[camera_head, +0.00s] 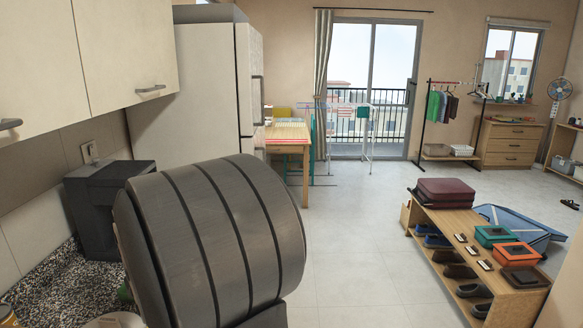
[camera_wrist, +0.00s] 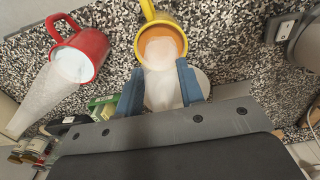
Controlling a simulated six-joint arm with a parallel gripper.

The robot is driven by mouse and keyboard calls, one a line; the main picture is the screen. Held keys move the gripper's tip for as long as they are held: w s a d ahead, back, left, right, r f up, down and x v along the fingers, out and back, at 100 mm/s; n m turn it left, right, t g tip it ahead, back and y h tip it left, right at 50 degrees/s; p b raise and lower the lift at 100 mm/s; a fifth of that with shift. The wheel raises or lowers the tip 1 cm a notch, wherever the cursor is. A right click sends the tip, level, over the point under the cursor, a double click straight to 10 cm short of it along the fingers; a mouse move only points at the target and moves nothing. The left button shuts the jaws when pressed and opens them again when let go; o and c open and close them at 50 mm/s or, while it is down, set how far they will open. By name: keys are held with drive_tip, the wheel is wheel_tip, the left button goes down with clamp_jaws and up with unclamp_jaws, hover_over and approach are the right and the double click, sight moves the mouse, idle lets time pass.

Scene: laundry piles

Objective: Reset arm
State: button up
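My gripper (camera_wrist: 160,78) shows in the wrist view with its two blue fingers spread apart. A yellow mug (camera_wrist: 143,48) with an orange inside is just beyond the fingertips, over the speckled counter. A whitish, cloudy shape (camera_wrist: 158,88) runs from the mug's mouth down between the fingers; I cannot tell what it is. In the head view my gripper is hidden behind my large dark arm link.
A red mug (camera_wrist: 84,54) with a similar whitish streak is to the left on the speckled counter (camera_wrist: 225,50). A black appliance (camera_head: 98,205) stands by the wall in the head view. A shoe rack (camera_head: 470,250) stands right; the middle floor is clear.

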drive_tip(key=shift+r, duration=1.25)
drive_tip(key=o, duration=1.3)
drive_tip(key=shift+c, duration=0.2)
drive_tip(key=shift+o, duration=0.9)
drive_tip(key=shift+w+a, duration=0.1)
drive_tip(key=shift+w, duration=0.05)
drive_tip(key=w+a+r+m+t+y, duration=0.1)
drive_tip(key=w+a+r+m+y, duration=0.2)
drive_tip(key=w+m, duration=0.5)
drive_tip(key=w+a+r+m+t+y, duration=0.1)
drive_tip(key=w+a+r+m, duration=0.3)
drive_tip(key=w+a+m, duration=0.45)
wheel_tip(320, 180, down, 9)
drive_tip(key=m, duration=0.2)
drive_tip(key=shift+w+a+f, duration=0.15)
drive_tip(key=shift+w+a, duration=0.05)
drive_tip(key=shift+a, duration=0.05)
